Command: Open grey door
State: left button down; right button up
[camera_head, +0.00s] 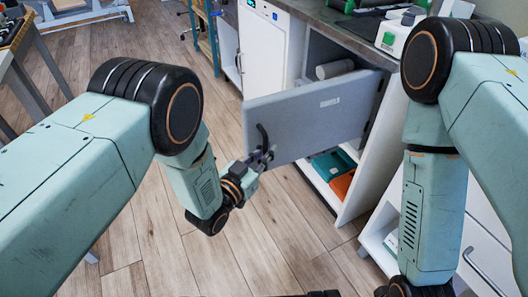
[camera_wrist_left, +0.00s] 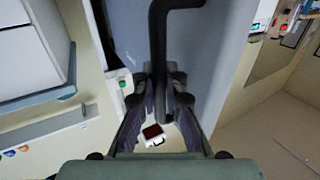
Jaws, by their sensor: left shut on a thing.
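The grey door (camera_head: 312,115) stands swung out from the white cabinet, with the compartment behind it partly showing. Its black handle (camera_head: 262,138) is near the door's left edge. My left gripper (camera_head: 262,158) is at the handle's lower end and shut on it. In the left wrist view the handle (camera_wrist_left: 160,50) runs down between the two fingers (camera_wrist_left: 160,105), against the grey door face (camera_wrist_left: 205,45). My right arm stands at the right of the head view; its gripper is cut off at the bottom edge, so its fingers cannot be made out.
A rolled white item (camera_head: 335,68) lies inside the compartment. Teal and orange items (camera_head: 335,170) lie on an open shelf below the door. A worktop (camera_head: 340,22) with devices runs above. Wooden floor (camera_head: 255,235) is clear before the door.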

pick_arm(q)
jog(key=shift+s+a+f, duration=0.15)
dwell(0.4)
jog(key=c, duration=1.5)
grip_release()
jog(key=shift+o, duration=0.5)
jog(key=v, duration=1.1)
jog(key=shift+s+a, duration=0.15)
jog(key=shift+s, duration=0.2)
